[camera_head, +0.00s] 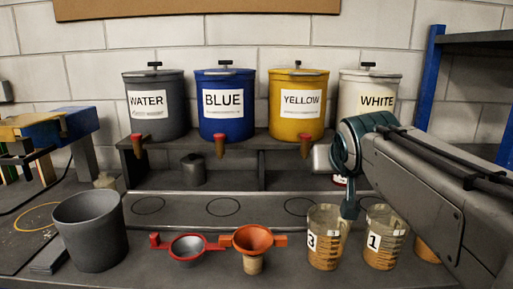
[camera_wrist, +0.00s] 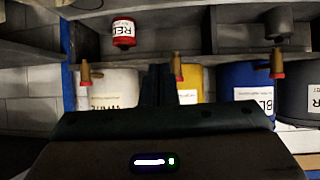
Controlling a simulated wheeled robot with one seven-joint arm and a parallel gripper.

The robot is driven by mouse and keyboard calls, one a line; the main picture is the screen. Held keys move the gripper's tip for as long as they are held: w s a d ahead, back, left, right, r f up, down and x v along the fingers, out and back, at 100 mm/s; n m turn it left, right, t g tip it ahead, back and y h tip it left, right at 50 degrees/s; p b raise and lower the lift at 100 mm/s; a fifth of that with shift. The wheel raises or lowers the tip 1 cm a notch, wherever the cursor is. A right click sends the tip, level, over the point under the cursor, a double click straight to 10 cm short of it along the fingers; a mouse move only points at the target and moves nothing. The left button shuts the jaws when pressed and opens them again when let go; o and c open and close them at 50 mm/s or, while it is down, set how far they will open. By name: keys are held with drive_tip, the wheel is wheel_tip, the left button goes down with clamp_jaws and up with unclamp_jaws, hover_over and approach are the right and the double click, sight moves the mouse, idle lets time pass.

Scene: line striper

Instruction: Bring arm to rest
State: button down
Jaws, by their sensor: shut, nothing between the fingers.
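My arm reaches in from the right in the camera_head view. My gripper (camera_head: 349,208) points down, shut and empty, just above and between the cup marked 3 (camera_head: 324,240) and the cup marked 1 (camera_head: 383,240). I cannot tell whether it touches either cup. In the camera_wrist view the dark fingers (camera_wrist: 160,82) stand out against the containers behind, and that view is upside down.
Water (camera_head: 155,122), blue (camera_head: 222,125), yellow (camera_head: 299,125) and white (camera_head: 377,82) containers stand on a raised shelf. A grey bucket (camera_head: 92,232), a red-rimmed strainer (camera_head: 186,251) and an orange funnel (camera_head: 253,240) stand in front. A blue post (camera_head: 429,75) rises at right.

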drive_tip(key=s+f+g+p, duration=0.4)
drive_tip(key=s+f+p, duration=0.1)
drive_tip(key=s, duration=0.4)
drive_tip(key=s+f+g+y+p, duration=0.1)
drive_tip(key=s+f+g+p, duration=0.3)
drive_tip(key=s+f, duration=0.4)
drive_tip(key=shift+s+a+p, duration=0.35)
drive_tip(key=shift+s+a, duration=0.1)
drive_tip(key=shift+s, duration=0.6)
